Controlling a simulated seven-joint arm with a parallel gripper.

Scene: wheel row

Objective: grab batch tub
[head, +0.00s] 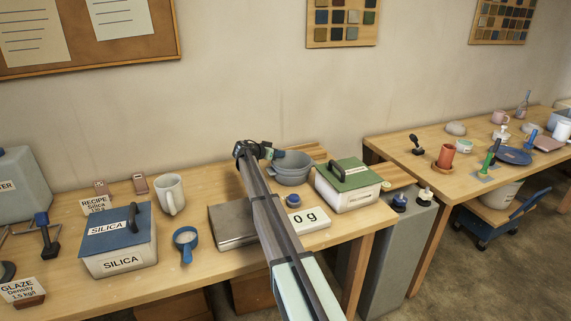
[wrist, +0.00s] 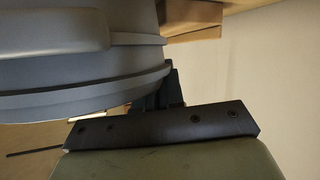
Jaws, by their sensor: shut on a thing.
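The batch tub (head: 292,174) is a round blue-grey tub near the back of the table, right of my arm. It fills the upper left of the wrist view (wrist: 70,60), with its ribbed rim and a grip tab close to the camera. My gripper (head: 270,153) is at the tub's left side and shut on it. The dark finger mount (wrist: 165,128) shows below the tub in the wrist view. The fingertips are mostly hidden, and I cannot tell whether the tub rests on the table or is slightly raised.
A green-lidded box (head: 346,190) stands right of the tub. A blue-lidded silica box (head: 118,245), scoop (head: 185,240) and mug (head: 171,194) stand left.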

